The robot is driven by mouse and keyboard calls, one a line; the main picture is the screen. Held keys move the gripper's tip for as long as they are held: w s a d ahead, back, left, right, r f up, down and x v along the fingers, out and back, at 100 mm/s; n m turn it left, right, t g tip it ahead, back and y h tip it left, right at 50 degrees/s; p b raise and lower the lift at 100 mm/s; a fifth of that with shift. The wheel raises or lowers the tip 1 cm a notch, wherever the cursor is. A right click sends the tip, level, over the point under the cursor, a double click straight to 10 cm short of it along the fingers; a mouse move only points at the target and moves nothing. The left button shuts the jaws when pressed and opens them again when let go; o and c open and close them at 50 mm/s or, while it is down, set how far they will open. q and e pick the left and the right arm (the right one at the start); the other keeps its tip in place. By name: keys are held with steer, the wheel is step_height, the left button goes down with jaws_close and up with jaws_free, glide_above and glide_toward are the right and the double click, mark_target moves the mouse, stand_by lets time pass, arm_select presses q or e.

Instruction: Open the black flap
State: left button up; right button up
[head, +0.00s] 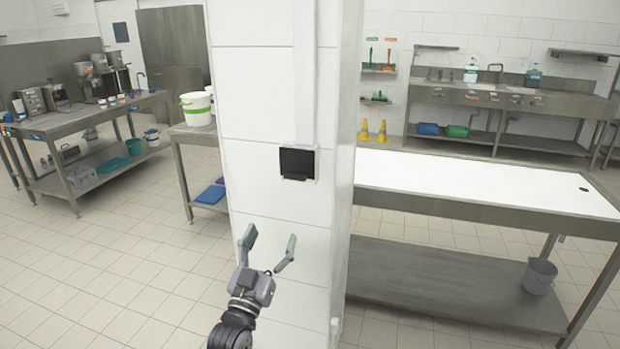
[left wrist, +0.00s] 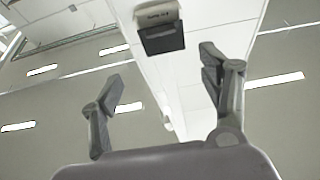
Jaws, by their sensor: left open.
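The black flap (head: 297,163) is a small dark square on the front of a white tiled pillar (head: 265,110) in the head view. It sits in a light frame and looks shut. In the left wrist view the black flap (left wrist: 163,39) shows from below, under a light housing with small lettering (left wrist: 157,14). My left gripper (head: 269,240) is open and empty, below the flap and apart from it. Its two fingers (left wrist: 160,75) also show in the left wrist view, spread on either side below the flap. My right gripper is not in view.
A long table with a white top (head: 450,184) stands right of the pillar, with a grey bucket (head: 539,275) on its lower shelf. A table with a white tub (head: 196,108) stands behind the pillar's left side. The tiled floor (head: 130,270) at left is clear.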

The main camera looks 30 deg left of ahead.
mark_target(294, 179)
arm_select(q)
steer(key=p+x, duration=0.3)
steer(key=x, duration=1.2)
steer(key=shift+w+a+r+p, duration=0.1)
steer(key=shift+w+a+p, duration=0.05)
steer(key=shift+w+p, duration=0.2)
steer(key=shift+w+r, duration=0.15)
steer(key=shift+w, duration=0.25)
steer(key=shift+c, duration=0.5)
jaws_close()
